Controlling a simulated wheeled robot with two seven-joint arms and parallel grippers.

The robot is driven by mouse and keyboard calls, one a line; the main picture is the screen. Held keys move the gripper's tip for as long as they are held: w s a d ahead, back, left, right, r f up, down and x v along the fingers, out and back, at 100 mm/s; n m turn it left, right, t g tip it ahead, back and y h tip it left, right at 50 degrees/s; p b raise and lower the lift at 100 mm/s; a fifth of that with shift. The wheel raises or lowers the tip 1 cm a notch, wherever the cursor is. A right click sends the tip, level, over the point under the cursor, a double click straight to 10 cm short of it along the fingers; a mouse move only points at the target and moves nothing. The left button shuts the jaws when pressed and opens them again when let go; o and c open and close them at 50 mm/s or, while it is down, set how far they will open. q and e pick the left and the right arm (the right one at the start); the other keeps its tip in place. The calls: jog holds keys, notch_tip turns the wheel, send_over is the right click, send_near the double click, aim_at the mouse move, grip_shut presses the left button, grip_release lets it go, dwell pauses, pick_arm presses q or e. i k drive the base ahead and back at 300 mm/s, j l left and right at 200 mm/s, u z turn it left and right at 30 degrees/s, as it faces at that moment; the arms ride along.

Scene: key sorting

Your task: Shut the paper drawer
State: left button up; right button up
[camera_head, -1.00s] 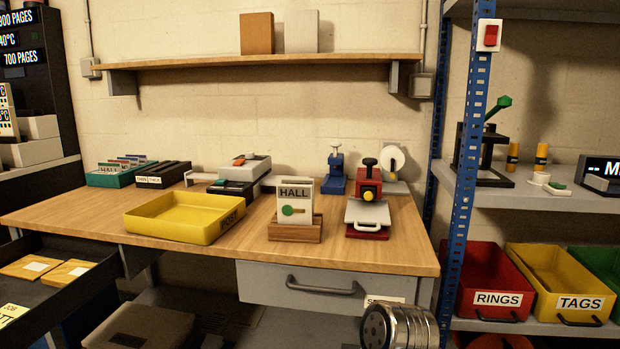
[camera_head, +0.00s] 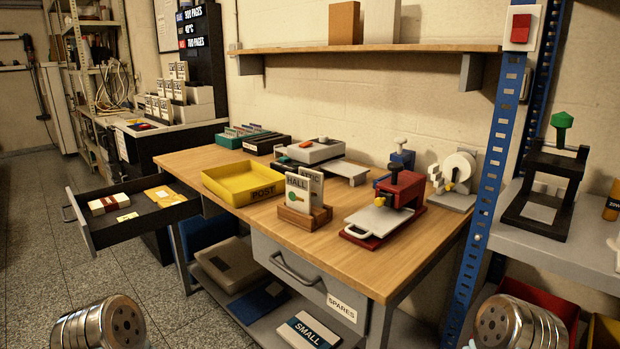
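A dark drawer (camera_head: 111,232) stands pulled out at the left, from the black cabinet (camera_head: 150,153) beyond the workbench. Its grey front panel with a bar handle (camera_head: 68,213) faces left. Inside it lie a white-topped pack (camera_head: 109,204) and an orange-brown pack (camera_head: 165,196). I see no label on the drawer that reads paper. Two round metal parts of my arms show at the lower left and lower right, well short of the drawer. Neither of my grippers is in view.
The wooden workbench (camera_head: 335,250) holds a yellow POST tray (camera_head: 243,192), a HALL card stand (camera_head: 304,214) and a red press (camera_head: 384,218). Its SPARES drawer (camera_head: 310,281) is shut. A blue shelf post (camera_head: 487,190) rises at the right. Speckled floor (camera_head: 40,290) is clear at the left.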

aim_at(102, 231)
jog(key=j+u, duration=0.25)
jog(key=i+j+u, duration=0.25)
jog(key=j, duration=0.2)
jog(key=j+u, duration=0.25)
jog(key=i+j+u, duration=0.25)
jog(key=j, duration=0.15)
jog(key=k, duration=0.05)
